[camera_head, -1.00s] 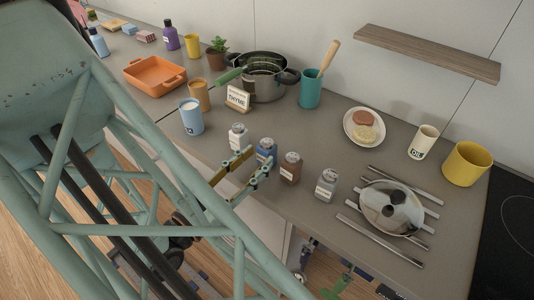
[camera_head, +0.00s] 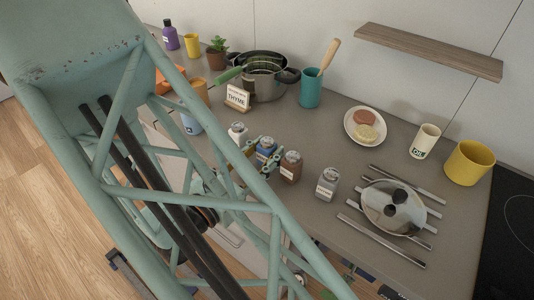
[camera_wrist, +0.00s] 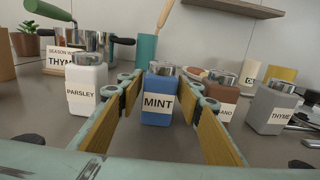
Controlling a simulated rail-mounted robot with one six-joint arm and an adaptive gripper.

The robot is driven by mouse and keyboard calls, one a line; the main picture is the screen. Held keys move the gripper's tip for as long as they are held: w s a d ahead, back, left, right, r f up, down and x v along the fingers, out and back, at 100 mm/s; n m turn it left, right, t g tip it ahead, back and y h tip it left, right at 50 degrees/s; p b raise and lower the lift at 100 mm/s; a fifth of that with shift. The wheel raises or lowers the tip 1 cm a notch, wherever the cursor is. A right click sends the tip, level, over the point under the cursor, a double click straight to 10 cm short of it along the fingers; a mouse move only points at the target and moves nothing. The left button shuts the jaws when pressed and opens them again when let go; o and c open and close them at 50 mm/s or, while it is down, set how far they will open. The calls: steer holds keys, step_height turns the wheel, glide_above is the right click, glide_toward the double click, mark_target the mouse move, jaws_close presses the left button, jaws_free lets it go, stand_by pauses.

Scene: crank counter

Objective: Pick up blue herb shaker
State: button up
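The blue herb shaker (camera_head: 264,151) stands upright on the counter, in a row with other shakers. In the wrist view the blue shaker (camera_wrist: 158,103) has a metal cap and a MINT label facing me. My gripper (camera_wrist: 163,92) is open, with one tan-padded finger on each side of the shaker. Gaps show between both pads and the shaker, which is not gripped. In the head view my gripper (camera_head: 262,155) is low at the shaker, partly hidden behind my arm.
A white PARSLEY shaker (camera_wrist: 86,84) stands close to the left finger. A brown shaker (camera_wrist: 222,92) stands close behind the right finger. A grey THYME shaker (camera_wrist: 270,107) is farther right. A THYME sign (camera_head: 237,98) and pot (camera_head: 268,87) stand behind the row.

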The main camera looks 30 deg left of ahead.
steer(key=shift+w, duration=0.15)
stand_by(0.5)
steer(key=c, duration=0.7)
